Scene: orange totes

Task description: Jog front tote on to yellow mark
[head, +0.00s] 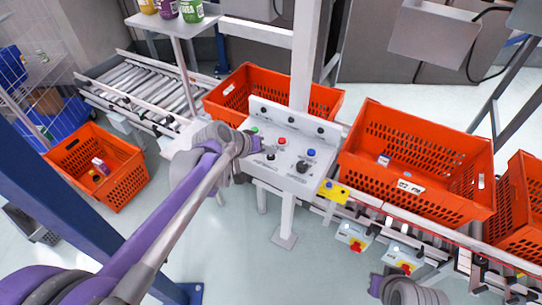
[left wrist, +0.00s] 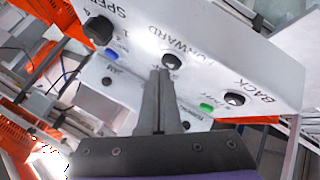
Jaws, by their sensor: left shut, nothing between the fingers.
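The front tote appears to be the large orange tote (head: 415,197) with a white label, on the conveyor right of the control panel. A yellow block (head: 335,191), probably the yellow mark, is on the conveyor's near edge, left of and below that tote. The white control panel (head: 283,172) has buttons and knobs. My left gripper (head: 256,147) is at the panel's left part. In the left wrist view its shut, empty fingers (left wrist: 163,78) reach to the FORWARD knob (left wrist: 172,61); contact is unclear. My right gripper (head: 400,288) is low in the head view, its fingers unclear.
Another orange tote (head: 325,108) stands behind the panel, and one (head: 520,215) is at the right edge. A further tote (head: 120,190) is at left. A roller conveyor (head: 150,85) runs at the back left. Grey posts rise around the panel.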

